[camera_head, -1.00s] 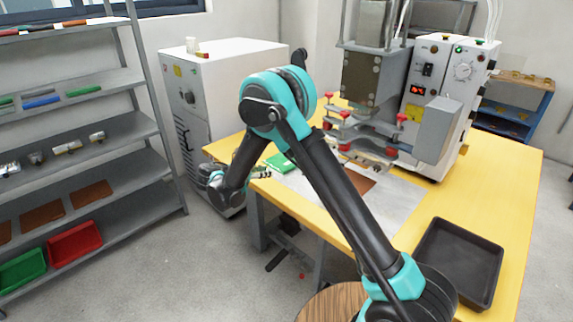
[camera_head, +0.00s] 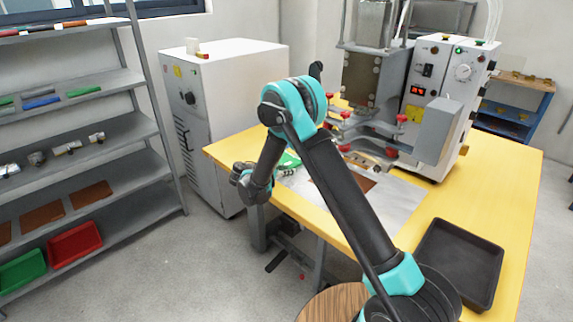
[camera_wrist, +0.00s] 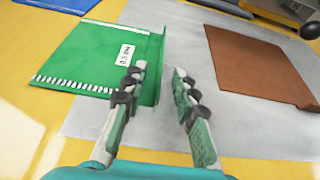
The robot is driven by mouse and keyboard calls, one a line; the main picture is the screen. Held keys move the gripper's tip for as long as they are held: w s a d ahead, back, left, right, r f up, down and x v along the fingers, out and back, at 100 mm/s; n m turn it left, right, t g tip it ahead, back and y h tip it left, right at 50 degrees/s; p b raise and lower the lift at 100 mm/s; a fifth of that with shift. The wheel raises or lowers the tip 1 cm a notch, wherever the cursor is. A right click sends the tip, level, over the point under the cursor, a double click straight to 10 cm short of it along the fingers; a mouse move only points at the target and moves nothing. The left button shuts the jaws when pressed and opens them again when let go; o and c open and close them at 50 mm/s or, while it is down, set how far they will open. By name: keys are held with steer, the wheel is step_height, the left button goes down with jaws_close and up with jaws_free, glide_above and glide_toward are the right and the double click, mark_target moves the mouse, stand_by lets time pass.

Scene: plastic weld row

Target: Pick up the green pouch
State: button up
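The green pouch (camera_wrist: 90,55) lies at the upper left in the wrist view, with a small white label and white stitching along its edge. In the head view only part of the pouch (camera_head: 288,160) shows, behind my arm. My gripper (camera_wrist: 160,70) is open and empty. Its left finger overlaps the pouch near the label, and its right finger is over the grey sheet, so the pouch's right edge, a narrow upright-looking strip, shows between them. I cannot tell whether the fingers touch it.
A brown sheet (camera_wrist: 260,65) lies to the right on the grey sheet (camera_wrist: 230,135). A blue item (camera_wrist: 60,4) lies beyond the pouch. The welding machine (camera_head: 440,110) stands at the back of the yellow table (camera_head: 490,180), and a black tray (camera_head: 457,260) is at its front right.

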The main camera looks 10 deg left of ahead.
steer(key=shift+w+d+f, duration=0.1)
steer(key=shift+w+d, duration=0.05)
steer(key=shift+w, duration=0.05)
jaws_close()
stand_by(0.3)
